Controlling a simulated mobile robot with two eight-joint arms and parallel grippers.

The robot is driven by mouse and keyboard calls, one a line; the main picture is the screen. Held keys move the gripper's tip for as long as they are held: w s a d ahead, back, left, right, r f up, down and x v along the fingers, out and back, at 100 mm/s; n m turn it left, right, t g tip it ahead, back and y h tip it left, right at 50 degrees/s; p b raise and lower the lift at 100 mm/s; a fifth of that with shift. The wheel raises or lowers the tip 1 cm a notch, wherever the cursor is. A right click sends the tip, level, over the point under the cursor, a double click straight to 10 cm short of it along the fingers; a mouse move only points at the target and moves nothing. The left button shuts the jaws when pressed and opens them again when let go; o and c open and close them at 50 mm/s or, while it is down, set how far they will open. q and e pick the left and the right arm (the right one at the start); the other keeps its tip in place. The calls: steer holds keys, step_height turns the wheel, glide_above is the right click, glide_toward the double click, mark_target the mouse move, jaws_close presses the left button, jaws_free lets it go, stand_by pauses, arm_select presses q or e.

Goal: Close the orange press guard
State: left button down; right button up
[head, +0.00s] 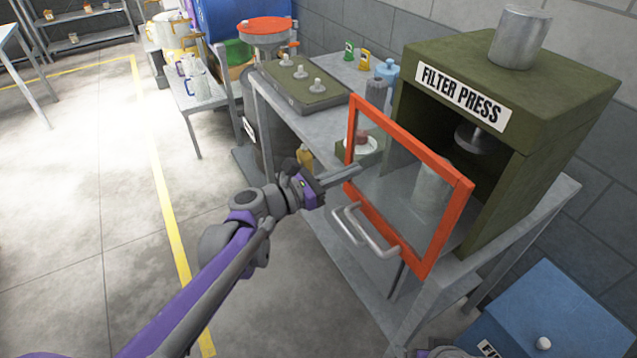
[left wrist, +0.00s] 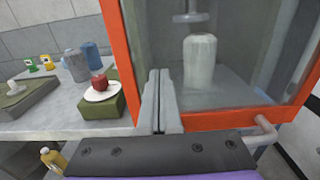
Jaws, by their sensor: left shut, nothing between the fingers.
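The orange press guard (head: 455,220) is an orange frame around a clear pane, with grey bar handles (head: 362,232) on its front. It stands in front of the green filter press (head: 560,100), with a gap between its frame and the press body. Through the pane I see a pale cylinder (head: 432,185) in the press; it also shows in the left wrist view (left wrist: 200,62). My left gripper (head: 352,178) is shut and empty at the guard's left edge, left of the handles. In the left wrist view its fingertips (left wrist: 158,78) overlap the frame's lower left corner; I cannot tell whether they touch.
The metal bench (head: 330,120) left of the press carries a green block with knobs (head: 300,85) and several bottles. A green block with a white dish and red piece (left wrist: 100,90) stands close to the left fingers. A blue box (head: 560,310) stands at lower right.

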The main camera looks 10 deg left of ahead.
arm_select(q)
steer(key=x, duration=1.1)
arm_select(e)
steer(key=shift+s+a, duration=0.1)
arm_select(q)
steer(key=shift+r, duration=0.2)
steer(key=shift+s+a, duration=0.1)
arm_select(e)
steer(key=shift+a, duration=0.1)
